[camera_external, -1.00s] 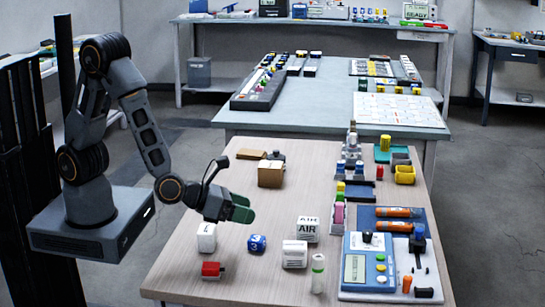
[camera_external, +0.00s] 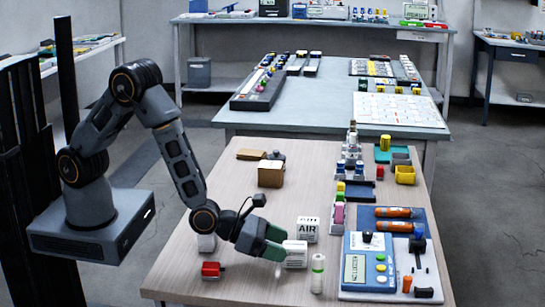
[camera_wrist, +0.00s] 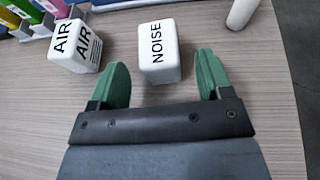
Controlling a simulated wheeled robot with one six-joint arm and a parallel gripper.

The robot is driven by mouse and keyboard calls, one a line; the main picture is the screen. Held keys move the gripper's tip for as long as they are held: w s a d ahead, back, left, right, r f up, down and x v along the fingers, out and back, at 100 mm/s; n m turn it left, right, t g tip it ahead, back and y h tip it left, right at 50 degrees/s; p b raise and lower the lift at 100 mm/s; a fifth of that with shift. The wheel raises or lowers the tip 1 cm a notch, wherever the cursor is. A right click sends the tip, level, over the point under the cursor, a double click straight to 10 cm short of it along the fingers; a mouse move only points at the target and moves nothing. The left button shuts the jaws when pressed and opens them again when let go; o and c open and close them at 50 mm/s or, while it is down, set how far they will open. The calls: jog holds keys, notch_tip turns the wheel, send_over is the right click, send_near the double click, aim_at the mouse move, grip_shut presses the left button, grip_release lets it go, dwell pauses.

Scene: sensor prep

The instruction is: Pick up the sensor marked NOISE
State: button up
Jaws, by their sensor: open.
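The sensor marked NOISE (camera_wrist: 159,50) is a white rounded block with black lettering, standing on the wooden table. In the wrist view it lies ahead of my gripper (camera_wrist: 166,78), roughly between the lines of its two green fingers, which are apart with nothing between them. In the external view my gripper (camera_external: 276,244) is just left of the NOISE sensor (camera_external: 294,256) and overlaps it in the picture. A similar white block marked AIR (camera_wrist: 75,46) stands to its left in the wrist view, and behind it in the external view (camera_external: 308,231).
A white cylinder (camera_wrist: 242,12) stands to the right of the sensor in the wrist view. A red block (camera_external: 211,270) and a partly hidden white block (camera_external: 206,243) are left of my gripper. A blue device (camera_external: 369,264) is to the right.

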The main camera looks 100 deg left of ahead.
aim_at(297, 250)
jog(key=x, duration=0.4)
jog(key=shift+w+f, duration=0.2)
jog(key=shift+w, duration=0.15)
jog(key=c, duration=1)
jog(key=shift+r, duration=0.1)
